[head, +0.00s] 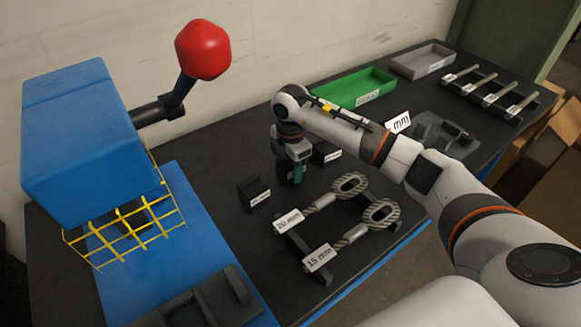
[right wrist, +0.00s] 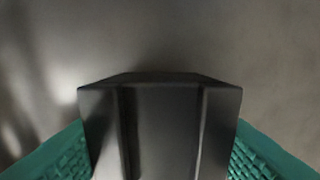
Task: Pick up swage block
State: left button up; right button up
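A dark block with grooves, which I take for the swage block (right wrist: 160,130), fills the middle of the right wrist view. My right gripper (right wrist: 162,150) has its green textured pads against both sides of it, with no gap showing. In the head view my right gripper (head: 297,172) points down low over the black bench. The block there is mostly hidden by the gripper, and I cannot tell whether it still touches the bench. My left gripper is not in view.
Two dark labelled blocks flank the gripper, one left (head: 253,193) and one right (head: 325,154). Cable loops on a rack (head: 345,225) lie in front. A blue press (head: 80,140) with a yellow guard (head: 125,228) stands left. Green (head: 352,90) and grey trays (head: 422,62) sit behind.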

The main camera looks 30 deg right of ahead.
grip_shut()
jog(key=shift+w+r, duration=0.15)
jog(key=shift+r, duration=0.3)
notch_tip(320, 180, up, 9)
jog(key=shift+r+b, duration=0.1)
jog(key=shift+b, duration=0.7)
